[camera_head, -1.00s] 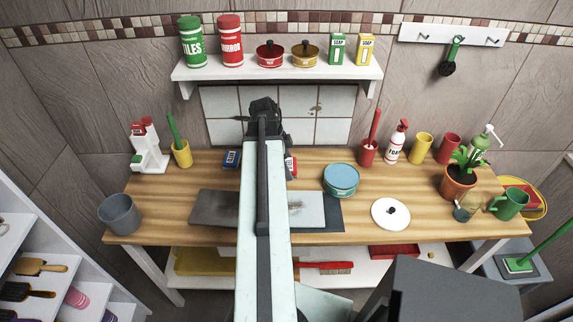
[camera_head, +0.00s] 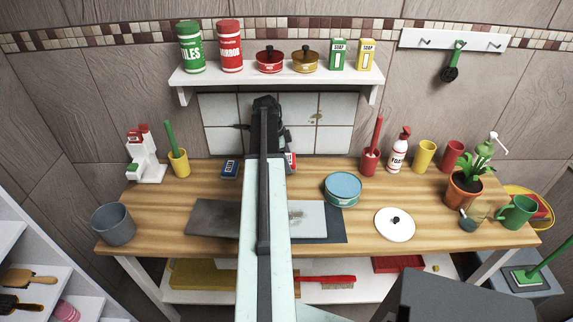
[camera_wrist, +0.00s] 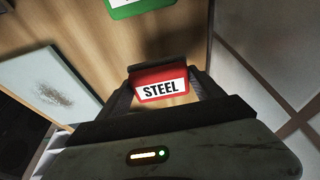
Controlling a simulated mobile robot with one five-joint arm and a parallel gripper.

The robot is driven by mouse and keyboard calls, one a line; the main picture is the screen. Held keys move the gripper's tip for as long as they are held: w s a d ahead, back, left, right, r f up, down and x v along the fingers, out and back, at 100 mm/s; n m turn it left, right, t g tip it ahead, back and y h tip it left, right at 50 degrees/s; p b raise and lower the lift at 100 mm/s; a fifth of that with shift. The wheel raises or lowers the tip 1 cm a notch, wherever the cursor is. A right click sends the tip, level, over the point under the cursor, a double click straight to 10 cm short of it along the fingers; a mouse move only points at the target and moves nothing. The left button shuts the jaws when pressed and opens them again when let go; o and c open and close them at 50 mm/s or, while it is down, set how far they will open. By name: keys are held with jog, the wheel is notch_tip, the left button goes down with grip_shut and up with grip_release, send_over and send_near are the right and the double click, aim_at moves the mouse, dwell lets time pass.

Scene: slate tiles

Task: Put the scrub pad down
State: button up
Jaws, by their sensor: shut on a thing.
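A red scrub pad (camera_wrist: 160,76) with a white label reading STEEL sits between the fingers of my gripper (camera_wrist: 163,90) in the wrist view. My gripper is shut on it, above the wooden worktop (camera_wrist: 120,60). In the head view, only a small red and white piece of the pad (camera_head: 291,160) shows beside my arm, near the back of the worktop (camera_head: 330,222). My arm hides most of the gripper there. I cannot tell how high the pad is above the wood.
A green item with a white label (camera_wrist: 140,5) lies ahead in the wrist view. A stained pale tile (camera_wrist: 48,90), a blue tin (camera_head: 342,188) and a white lid (camera_head: 395,224) stand nearby. The wall is close behind.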

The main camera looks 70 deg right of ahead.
jog(key=shift+w+d, duration=0.1)
jog(key=shift+d, duration=0.1)
notch_tip(320, 180, down, 4)
jog(key=b, duration=0.4)
jog(key=shift+w+d, duration=0.1)
jog(key=shift+d, duration=0.05)
jog(key=shift+r, duration=0.2)
jog(key=shift+f, duration=0.1)
jog(key=o, duration=1.2)
jog(key=p+v, duration=0.7)
jog(key=shift+r, duration=0.35)
